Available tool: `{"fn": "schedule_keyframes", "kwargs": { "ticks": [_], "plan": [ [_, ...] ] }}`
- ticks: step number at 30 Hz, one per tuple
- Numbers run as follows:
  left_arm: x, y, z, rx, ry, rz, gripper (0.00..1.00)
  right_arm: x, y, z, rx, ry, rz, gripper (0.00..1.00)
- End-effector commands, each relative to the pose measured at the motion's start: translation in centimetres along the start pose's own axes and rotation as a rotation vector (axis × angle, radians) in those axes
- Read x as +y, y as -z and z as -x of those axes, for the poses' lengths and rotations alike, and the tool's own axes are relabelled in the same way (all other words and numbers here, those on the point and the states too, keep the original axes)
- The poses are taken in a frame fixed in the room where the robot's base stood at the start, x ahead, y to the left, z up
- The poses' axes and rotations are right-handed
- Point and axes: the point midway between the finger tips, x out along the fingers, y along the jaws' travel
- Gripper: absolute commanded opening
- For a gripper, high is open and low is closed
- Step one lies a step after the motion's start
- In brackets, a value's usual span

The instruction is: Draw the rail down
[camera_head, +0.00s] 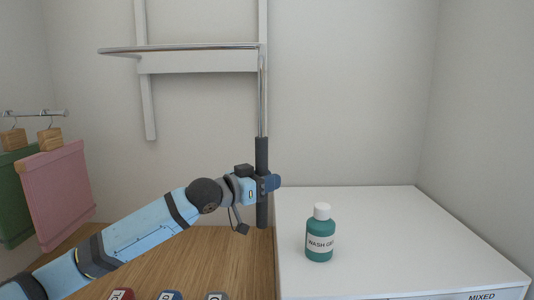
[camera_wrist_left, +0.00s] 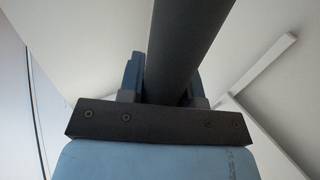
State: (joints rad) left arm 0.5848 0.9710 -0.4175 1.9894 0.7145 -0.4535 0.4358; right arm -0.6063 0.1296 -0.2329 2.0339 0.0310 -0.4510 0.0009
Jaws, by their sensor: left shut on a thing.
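The rail (camera_head: 180,47) is a chrome bar high up, running to the left from the top of a thin upright metal rod (camera_head: 263,95). The rod ends in a dark vertical handle (camera_head: 262,153). My left gripper (camera_head: 269,183) is shut on this handle partway along it, with handle showing above and below. In the left wrist view the dark handle (camera_wrist_left: 185,45) passes between the two blue fingers (camera_wrist_left: 165,80). My right gripper is in neither view.
A white counter (camera_head: 400,225) stands at the right, with a green wash bottle (camera_head: 320,242) near its left edge. A wooden surface (camera_head: 190,260) lies below my left arm, with several small labelled items at the bottom edge.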

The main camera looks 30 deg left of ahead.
Motion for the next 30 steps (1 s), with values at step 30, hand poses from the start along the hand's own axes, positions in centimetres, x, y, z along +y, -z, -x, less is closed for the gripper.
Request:
{"fn": "schedule_keyframes", "kwargs": {
  "ticks": [30],
  "plan": [
    [0.1,-11.0,0.0,-0.005,-0.001,0.002,0.34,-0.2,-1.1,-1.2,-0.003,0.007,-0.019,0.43]
  ]
}}
